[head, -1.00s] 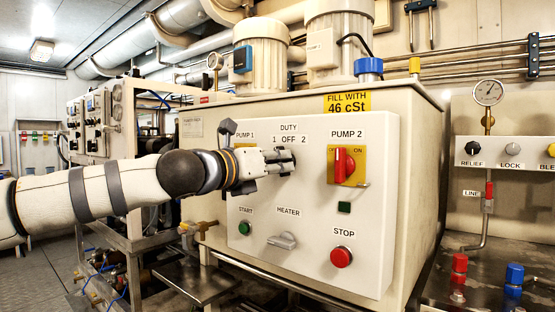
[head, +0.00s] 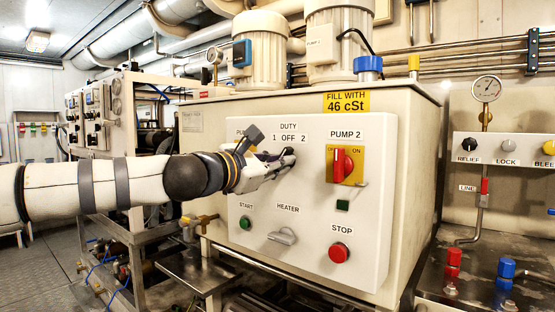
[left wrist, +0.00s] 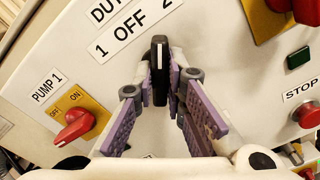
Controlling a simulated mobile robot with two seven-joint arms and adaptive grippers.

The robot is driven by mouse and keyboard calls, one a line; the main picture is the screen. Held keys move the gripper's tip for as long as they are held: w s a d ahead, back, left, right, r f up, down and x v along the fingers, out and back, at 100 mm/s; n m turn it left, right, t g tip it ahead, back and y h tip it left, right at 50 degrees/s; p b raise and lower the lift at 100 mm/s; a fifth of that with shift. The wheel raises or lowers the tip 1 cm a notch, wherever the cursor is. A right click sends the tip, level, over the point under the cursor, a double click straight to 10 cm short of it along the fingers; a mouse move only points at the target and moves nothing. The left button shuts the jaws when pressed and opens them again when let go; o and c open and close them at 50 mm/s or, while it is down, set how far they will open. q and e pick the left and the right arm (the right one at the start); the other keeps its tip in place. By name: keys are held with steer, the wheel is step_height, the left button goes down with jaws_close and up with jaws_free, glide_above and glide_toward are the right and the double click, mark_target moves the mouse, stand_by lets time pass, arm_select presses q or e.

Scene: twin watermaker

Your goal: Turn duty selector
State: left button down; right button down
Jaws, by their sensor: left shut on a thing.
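The duty selector is a black knob (left wrist: 160,72) with a white line, under the "1 OFF 2" label (left wrist: 135,28). In the left wrist view the line points up the picture, toward the 2 side of the tilted label. My left gripper (left wrist: 160,80) is shut on the knob, one purple-padded finger on each side. In the head view my left gripper (head: 283,160) is at the panel under the DUTY label and mostly hides the knob. My right gripper is not in view.
The red PUMP 2 switch (head: 343,163) is right of the gripper. The red PUMP 1 switch (left wrist: 80,127) is left of it in the wrist view. Below are the grey heater knob (head: 283,236), green start button (head: 245,222) and red stop button (head: 340,252).

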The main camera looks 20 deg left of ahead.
arm_select(q)
steer(key=shift+m, duration=0.9)
steer(key=c, duration=1.6)
jaws_free()
steer(key=shift+c, duration=0.2)
steer(key=v, duration=1.2)
